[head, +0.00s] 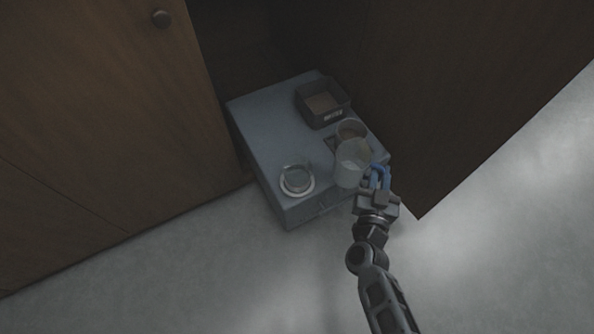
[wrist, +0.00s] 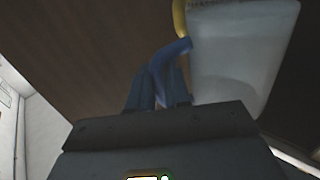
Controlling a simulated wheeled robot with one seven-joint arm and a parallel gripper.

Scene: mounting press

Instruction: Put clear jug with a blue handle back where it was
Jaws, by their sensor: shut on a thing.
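The clear jug with a blue handle (head: 351,165) is above the front right part of a grey-blue box-shaped unit (head: 262,136) in the head view. My gripper (head: 379,186) is shut on its blue handle, to the right of the jug's body. In the wrist view the jug's pale, see-through body (wrist: 238,60) fills the upper right. The blue handle shows there between the fingers of my gripper (wrist: 160,92). The jug looks about upright. I cannot tell whether its base touches the unit.
A round clear container (head: 351,132) is right behind the jug. A dark open bin with a label (head: 322,103) stands at the back. A round glass dish on a pale ring (head: 296,180) is at the front left. Brown cabinet panels (head: 455,110) rise on both sides. The grey floor (head: 250,280) in front is clear.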

